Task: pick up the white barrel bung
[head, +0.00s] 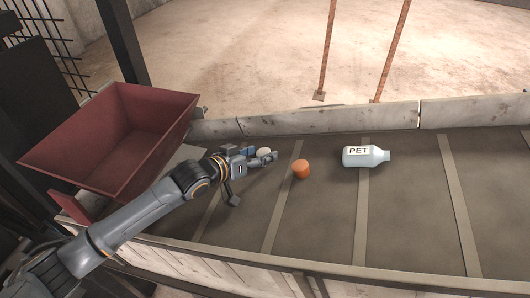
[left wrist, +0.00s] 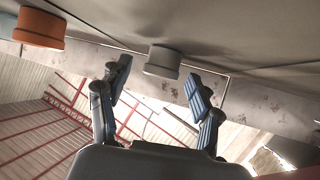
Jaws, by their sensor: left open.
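The white barrel bung (head: 264,151) lies on the dark conveyor belt, partly hidden behind my left gripper (head: 261,157) in the head view. In the left wrist view the bung (left wrist: 162,60) is a short pale cylinder, seen between and beyond the two blue-padded fingers of my left gripper (left wrist: 158,76). The fingers are spread apart with a gap on both sides of the bung. I see no contact. My right gripper is in neither view.
An orange cap (head: 301,169) stands on the belt (head: 330,210) right of the bung; it also shows in the left wrist view (left wrist: 40,27). A white PET bottle (head: 366,157) lies further right. A red hopper (head: 115,135) stands at left. A concrete ledge (head: 340,118) borders the belt's far side.

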